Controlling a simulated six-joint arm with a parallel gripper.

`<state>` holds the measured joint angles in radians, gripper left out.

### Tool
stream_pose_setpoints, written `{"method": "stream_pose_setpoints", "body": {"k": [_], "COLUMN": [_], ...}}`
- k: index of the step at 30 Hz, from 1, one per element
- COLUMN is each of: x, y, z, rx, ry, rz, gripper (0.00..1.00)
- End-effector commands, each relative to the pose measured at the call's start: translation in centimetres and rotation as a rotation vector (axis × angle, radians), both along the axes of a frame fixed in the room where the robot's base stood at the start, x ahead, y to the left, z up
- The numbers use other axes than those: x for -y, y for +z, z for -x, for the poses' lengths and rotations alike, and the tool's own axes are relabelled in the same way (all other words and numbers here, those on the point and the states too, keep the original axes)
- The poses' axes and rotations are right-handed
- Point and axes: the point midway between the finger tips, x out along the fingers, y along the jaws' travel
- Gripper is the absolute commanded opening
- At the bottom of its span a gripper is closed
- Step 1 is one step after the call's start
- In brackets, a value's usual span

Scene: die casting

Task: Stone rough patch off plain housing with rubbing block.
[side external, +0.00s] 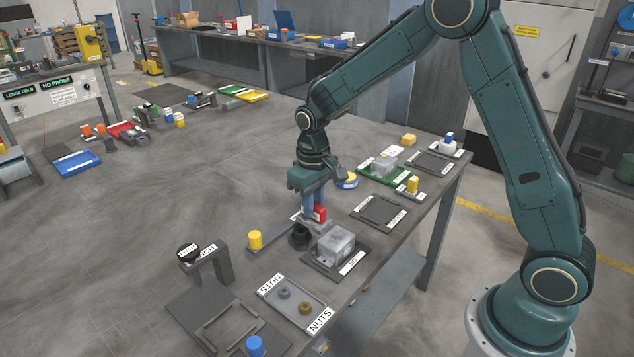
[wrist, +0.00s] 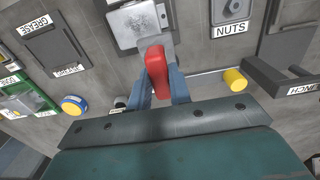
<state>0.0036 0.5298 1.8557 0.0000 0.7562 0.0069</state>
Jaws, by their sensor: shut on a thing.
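My gripper (side external: 313,203) is shut on a red block (side external: 320,213), which I take to be the rubbing block. In the wrist view the block (wrist: 157,72) stands between the blue fingers (wrist: 161,88), with a grey part showing at its far end. The grey metal housing (side external: 336,242) sits on a dark tray with a white label. My gripper is at the housing's far-left side in the side view. The housing (wrist: 132,20) lies just beyond the block in the wrist view, its top mottled. I cannot tell whether they touch, or make out the rough patch.
A black round pot (side external: 300,238) stands close beside the housing. A yellow cylinder (side external: 255,240), a NUTS tray (side external: 290,290) and a dark stand (side external: 208,262) are nearer. Beyond are an empty dark tray (side external: 380,211) and a green tray (side external: 370,172) with another grey part.

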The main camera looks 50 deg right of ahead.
Motion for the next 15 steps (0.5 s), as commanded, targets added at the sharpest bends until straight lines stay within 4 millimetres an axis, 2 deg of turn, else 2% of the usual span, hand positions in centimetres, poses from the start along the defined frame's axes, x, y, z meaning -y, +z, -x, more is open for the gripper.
{"method": "stream_pose_setpoints", "body": {"k": [8,15], "x": [-0.2,-0.4], "y": [0.3,2.0], "z": [0.2,1.9], "rx": [0.001,0.002], "ry": [0.013,0.013], "rz": [0.0,0.0], "gripper": [0.0,0.0]}}
